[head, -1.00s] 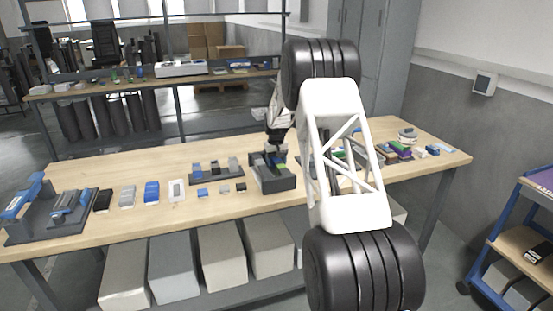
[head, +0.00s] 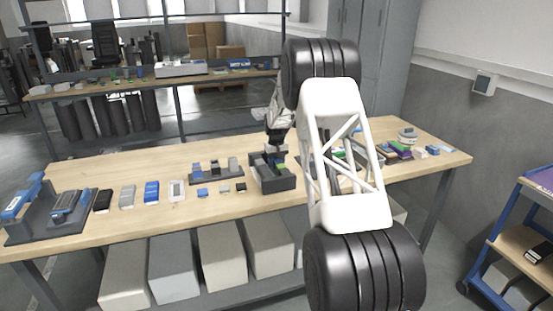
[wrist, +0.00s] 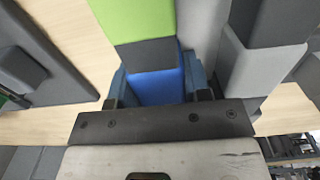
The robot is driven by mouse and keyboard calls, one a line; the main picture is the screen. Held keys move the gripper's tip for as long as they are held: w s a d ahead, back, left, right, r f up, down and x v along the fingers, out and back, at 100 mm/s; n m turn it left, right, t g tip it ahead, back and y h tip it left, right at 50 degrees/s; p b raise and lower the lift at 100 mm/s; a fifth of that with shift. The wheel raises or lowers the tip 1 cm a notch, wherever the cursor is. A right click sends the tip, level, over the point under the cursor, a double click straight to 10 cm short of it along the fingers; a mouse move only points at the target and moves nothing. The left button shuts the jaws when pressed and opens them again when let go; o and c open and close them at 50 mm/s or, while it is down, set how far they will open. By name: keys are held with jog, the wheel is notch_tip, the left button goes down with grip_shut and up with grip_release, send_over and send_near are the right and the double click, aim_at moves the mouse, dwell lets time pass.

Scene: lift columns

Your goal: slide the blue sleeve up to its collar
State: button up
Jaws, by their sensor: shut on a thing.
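The blue sleeve (wrist: 157,88) is between the two fingers of my gripper (wrist: 160,95) in the wrist view, and the gripper is shut on it. A dark grey block (wrist: 147,54) with a bright green part (wrist: 137,18) shows just above the sleeve in that picture. I cannot tell which part is the collar, or the gap to it. In the head view my gripper (head: 277,150) is over the dark fixture (head: 278,186) that holds the columns. The sleeve is mostly hidden there by the gripper.
Grey columns (wrist: 262,65) stand close to the right of the gripper in the wrist view. On the bench (head: 110,227), a low dark holder (head: 218,172) with small blocks is left of the fixture. Several loose blocks lie farther left.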

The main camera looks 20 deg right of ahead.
aim_at(281, 166)
jog(key=shift+s, duration=3.45)
jog(key=o, duration=0.7)
jog(key=shift+c, duration=0.2)
jog(key=shift+r, duration=3.5)
